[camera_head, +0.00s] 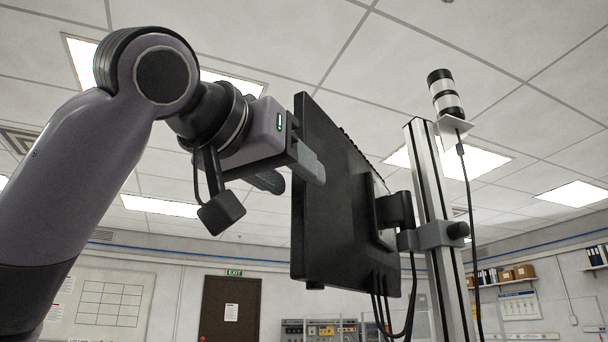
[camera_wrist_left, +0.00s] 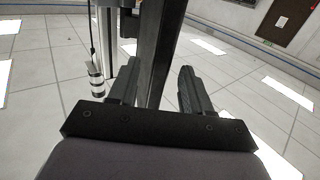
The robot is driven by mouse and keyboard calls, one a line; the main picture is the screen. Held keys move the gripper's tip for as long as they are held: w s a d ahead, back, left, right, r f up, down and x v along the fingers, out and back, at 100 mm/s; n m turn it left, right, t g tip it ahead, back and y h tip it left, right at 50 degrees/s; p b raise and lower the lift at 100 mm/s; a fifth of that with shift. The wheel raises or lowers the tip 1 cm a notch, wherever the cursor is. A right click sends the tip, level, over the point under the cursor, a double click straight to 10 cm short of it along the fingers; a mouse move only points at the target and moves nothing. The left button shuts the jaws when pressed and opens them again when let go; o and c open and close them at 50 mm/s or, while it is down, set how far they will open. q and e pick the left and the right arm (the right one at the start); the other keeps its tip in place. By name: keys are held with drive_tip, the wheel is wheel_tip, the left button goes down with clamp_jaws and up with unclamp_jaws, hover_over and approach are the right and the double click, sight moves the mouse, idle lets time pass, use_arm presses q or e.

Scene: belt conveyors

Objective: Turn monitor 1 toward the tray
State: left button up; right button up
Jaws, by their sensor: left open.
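Monitor 1, a black flat screen (camera_head: 340,215), shows at a steep angle in the head view, its back and cables on the right. A bracket (camera_head: 395,211) joins it to an upright metal post (camera_head: 425,180). My left gripper (camera_head: 298,177) is at the upper part of the monitor's left edge. In the left wrist view the dark monitor edge (camera_wrist_left: 161,45) runs between the fingers of my open left gripper (camera_wrist_left: 157,68). I cannot tell whether either finger touches it. The tray and my right gripper are not in view.
A black and white signal lamp (camera_head: 445,94) tops the post, with a cable hanging down. Cables (camera_head: 383,305) also hang below the monitor. A brown door (camera_head: 229,308) and wall shelves (camera_head: 510,275) are far behind. The space left of the monitor is mostly clear apart from my arm.

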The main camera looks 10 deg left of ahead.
sight(299, 180)
use_arm(q)
drive_tip(key=shift+p+x, duration=0.4)
drive_tip(key=shift+x, duration=1.25)
clamp_jaws()
